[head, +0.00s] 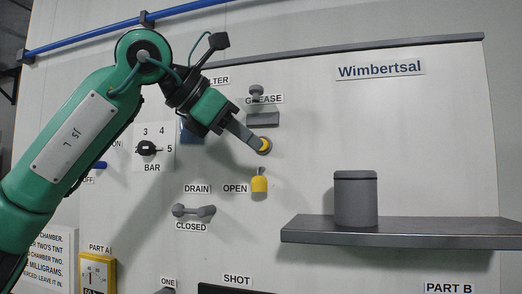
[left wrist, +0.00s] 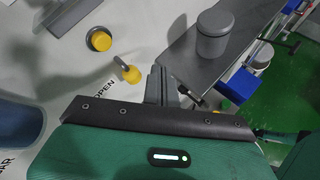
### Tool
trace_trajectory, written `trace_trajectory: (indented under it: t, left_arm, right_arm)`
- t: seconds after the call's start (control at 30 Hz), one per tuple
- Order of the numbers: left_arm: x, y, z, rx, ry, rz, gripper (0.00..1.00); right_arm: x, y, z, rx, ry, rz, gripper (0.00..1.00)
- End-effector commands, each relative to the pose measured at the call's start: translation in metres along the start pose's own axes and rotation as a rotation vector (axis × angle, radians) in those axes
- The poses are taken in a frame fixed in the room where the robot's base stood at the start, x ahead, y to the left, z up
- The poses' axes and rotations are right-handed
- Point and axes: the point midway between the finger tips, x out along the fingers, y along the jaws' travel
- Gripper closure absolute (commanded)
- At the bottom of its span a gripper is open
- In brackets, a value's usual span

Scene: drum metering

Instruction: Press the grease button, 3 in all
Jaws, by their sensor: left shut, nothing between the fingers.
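The yellow round grease button (head: 265,145) with a grey rim sits on the white panel, below the GREASE label (head: 264,99). It also shows in the left wrist view (left wrist: 101,40), uncovered. My left gripper (head: 257,144) is shut and empty. Its fingertips overlap the button's left side in the head view. In the left wrist view the closed fingers (left wrist: 159,80) appear to the right of the button, with a visible gap. My right gripper is in neither view.
A yellow-based toggle (head: 259,182) is beside the OPEN label, below the button. A grey block (head: 263,119) juts out above the button. A grey shelf (head: 420,232) at right bears a grey lidded canister (head: 356,200). A black dial (head: 148,148) is at left.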

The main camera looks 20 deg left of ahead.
Motion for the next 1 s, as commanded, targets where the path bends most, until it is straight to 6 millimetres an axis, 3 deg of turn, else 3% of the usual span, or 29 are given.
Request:
trace_trajectory:
  t: [0.2,0.4,1.0]
  left_arm:
    - [-0.015,0.0,-0.003,-0.304,0.081,0.029,1.0]
    - [-0.024,0.0,-0.005,-0.462,0.117,0.051,1.0]
    - [-0.021,0.006,-0.004,-0.499,0.125,0.055,1.0]
  right_arm:
    - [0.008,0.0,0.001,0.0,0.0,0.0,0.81]
    - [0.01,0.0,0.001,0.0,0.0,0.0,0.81]
    - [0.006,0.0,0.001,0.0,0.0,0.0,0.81]
